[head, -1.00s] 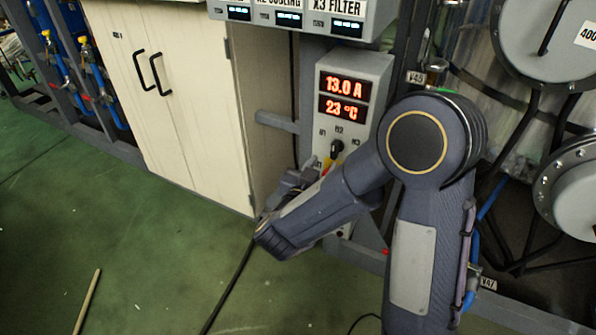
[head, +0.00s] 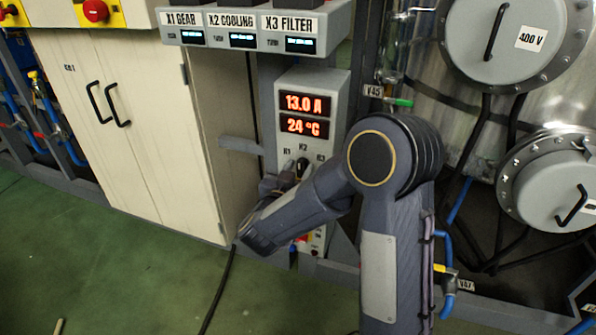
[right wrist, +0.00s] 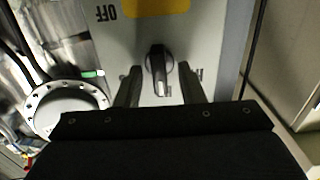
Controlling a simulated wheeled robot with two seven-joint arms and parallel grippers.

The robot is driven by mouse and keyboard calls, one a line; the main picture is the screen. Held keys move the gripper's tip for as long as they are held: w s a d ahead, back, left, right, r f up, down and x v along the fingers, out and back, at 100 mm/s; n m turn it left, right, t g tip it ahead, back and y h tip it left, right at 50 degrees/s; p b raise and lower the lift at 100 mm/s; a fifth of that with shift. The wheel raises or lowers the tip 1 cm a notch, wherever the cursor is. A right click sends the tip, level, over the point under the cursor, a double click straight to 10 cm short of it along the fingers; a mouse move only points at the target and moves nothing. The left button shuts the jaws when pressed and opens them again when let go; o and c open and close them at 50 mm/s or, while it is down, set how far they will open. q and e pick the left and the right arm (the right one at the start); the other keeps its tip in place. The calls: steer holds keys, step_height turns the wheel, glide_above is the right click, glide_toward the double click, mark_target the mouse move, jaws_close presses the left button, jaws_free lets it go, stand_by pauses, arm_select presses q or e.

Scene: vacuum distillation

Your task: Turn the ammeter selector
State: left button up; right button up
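The ammeter box (head: 341,88) is a light grey panel with red displays (head: 305,103) reading 13.0 A and 24 °C. Its black selector knob (head: 302,166) sits below them, among the position labels, partly hidden by my arm. My right gripper (head: 286,180) is at the panel, close to the knob and mostly hidden behind my forearm in the head view. In the right wrist view, my right gripper (right wrist: 157,76) is open, with one finger on each side of the selector knob (right wrist: 160,62). Gaps show between the knob and both fingers. My left gripper is out of view.
A display unit (head: 245,38) labelled X1 GEAR, X2 COOLING and X3 FILTER overhangs the ammeter box. A beige cabinet (head: 130,140) stands to the left. Steel vessels with flanged covers (head: 515,40), pipes and hoses fill the right. The green floor (head: 110,270) at lower left is mostly clear.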

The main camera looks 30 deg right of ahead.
jaws_close()
steer(key=shift+f, duration=0.1)
steer(key=m+b, duration=0.4)
steer(key=shift+s+f+m, duration=0.1)
steer(key=shift+f+m, duration=0.05)
steer(key=shift+m, duration=0.15)
steer(key=m+b, duration=0.4)
steer(key=m, duration=0.1)
steer(key=shift+s+d, duration=0.1)
stand_by(0.4)
jaws_free()
stand_by(0.3)
